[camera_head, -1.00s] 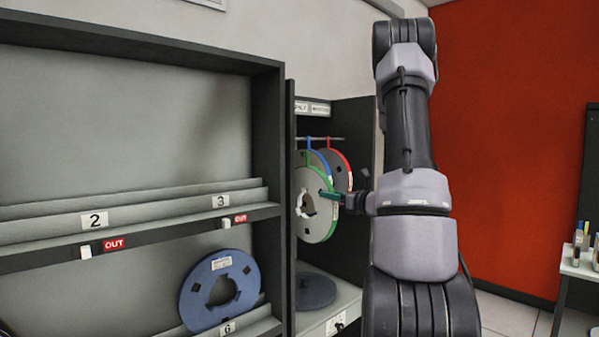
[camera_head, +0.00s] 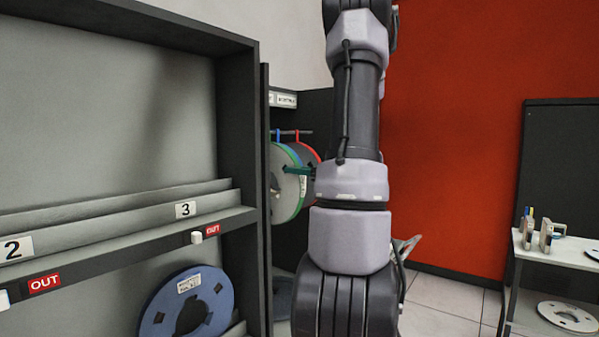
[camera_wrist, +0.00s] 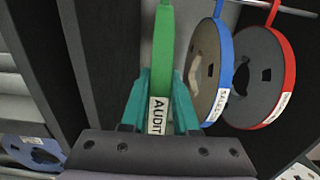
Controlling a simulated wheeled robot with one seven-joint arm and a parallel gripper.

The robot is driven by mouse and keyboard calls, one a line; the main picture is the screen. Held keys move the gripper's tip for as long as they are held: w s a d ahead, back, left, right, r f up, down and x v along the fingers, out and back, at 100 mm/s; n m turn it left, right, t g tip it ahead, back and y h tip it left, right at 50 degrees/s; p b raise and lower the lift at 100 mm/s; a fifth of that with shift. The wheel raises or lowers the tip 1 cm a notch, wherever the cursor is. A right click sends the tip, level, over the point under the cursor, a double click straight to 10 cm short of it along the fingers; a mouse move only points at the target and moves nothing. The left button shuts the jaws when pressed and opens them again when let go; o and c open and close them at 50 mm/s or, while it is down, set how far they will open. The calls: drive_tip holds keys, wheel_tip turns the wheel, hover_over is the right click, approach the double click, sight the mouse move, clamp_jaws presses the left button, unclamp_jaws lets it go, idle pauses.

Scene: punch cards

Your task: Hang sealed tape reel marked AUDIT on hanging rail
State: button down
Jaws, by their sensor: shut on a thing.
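The green-edged AUDIT reel (camera_wrist: 162,62) stands edge-on in the wrist view, its AUDIT label facing the camera. My gripper (camera_wrist: 160,100) is shut on its rim, with a teal finger on each side of the label. In the head view the reel (camera_head: 283,195) is partly hidden by the cabinet edge, with a teal finger (camera_head: 297,170) at its right rim. The hanging rail (camera_wrist: 290,7) carries a blue reel (camera_wrist: 224,60) and a red reel (camera_wrist: 282,82) by their straps. The AUDIT reel's strap top is out of view, so I cannot tell whether it rests on the rail.
A dark rack (camera_head: 258,200) stands close on the left, with a blue reel (camera_head: 156,318) on its lower shelf. The floor (camera_head: 440,300) between is clear.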

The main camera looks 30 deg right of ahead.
sight(280, 172)
drive_tip(key=shift+x, duration=3.35)
drive_tip(key=shift+f, duration=0.65)
